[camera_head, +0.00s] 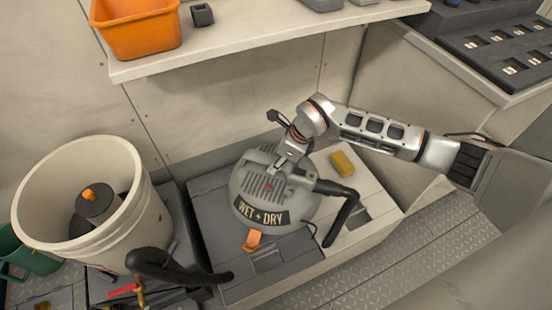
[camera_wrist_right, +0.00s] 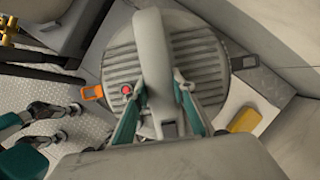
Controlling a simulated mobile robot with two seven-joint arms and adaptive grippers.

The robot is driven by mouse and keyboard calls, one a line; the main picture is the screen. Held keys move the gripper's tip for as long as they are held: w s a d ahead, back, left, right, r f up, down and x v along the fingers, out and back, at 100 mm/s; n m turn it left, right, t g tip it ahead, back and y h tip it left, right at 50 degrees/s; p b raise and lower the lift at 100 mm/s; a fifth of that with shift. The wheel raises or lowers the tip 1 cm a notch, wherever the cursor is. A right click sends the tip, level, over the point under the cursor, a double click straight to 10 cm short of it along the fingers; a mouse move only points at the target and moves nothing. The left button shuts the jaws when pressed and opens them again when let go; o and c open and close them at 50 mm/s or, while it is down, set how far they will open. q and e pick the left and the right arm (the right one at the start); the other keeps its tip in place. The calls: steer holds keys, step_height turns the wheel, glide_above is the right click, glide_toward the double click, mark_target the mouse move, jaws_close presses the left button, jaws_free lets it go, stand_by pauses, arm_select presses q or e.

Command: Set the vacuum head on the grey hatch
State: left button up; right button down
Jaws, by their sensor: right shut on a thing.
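The vacuum head (camera_head: 262,202) is a round grey lid with a ribbed top, a red button and a "WET + DRY" label. It is upright over the grey hatch (camera_head: 208,212), its right part reaching toward the pale panel. I cannot tell whether its underside touches the hatch. My right gripper (camera_head: 292,152) is above it, shut on its top handle. In the right wrist view the fingers (camera_wrist_right: 158,98) are on both sides of the handle, over the ribbed top of the vacuum head (camera_wrist_right: 205,58).
A yellow sponge (camera_head: 342,163) lies on the pale panel (camera_head: 370,190) right of the head. A white bucket (camera_head: 140,215) stands left, with a black hose (camera_head: 165,268) in front of it. A shelf (camera_head: 235,38) with an orange bin (camera_head: 135,28) overhangs the back.

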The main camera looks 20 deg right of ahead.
mark_target(286, 182)
step_height(286, 182, down, 3)
steer(key=shift+a+f+b, duration=0.1)
steer(key=shift+b, duration=0.3)
steer(key=shift+w+f, duration=0.1)
steer(key=shift+f, duration=0.4)
arm_select(q)
steer(key=shift+w+d+r+n+t, duration=0.3)
steer(key=shift+w+d+r, duration=0.3)
steer(key=shift+d+r, duration=0.2)
arm_select(e)
steer(key=c, duration=1.7)
jaws_free()
steer(key=shift+f, duration=0.2)
arm_select(q)
steer(key=shift+s+f+h, duration=0.2)
steer(key=shift+s+h, duration=0.05)
steer(key=shift+h, duration=0.05)
arm_select(e)
steer(key=shift+s, duration=0.2)
arm_select(q)
steer(key=shift+a+f, duration=0.1)
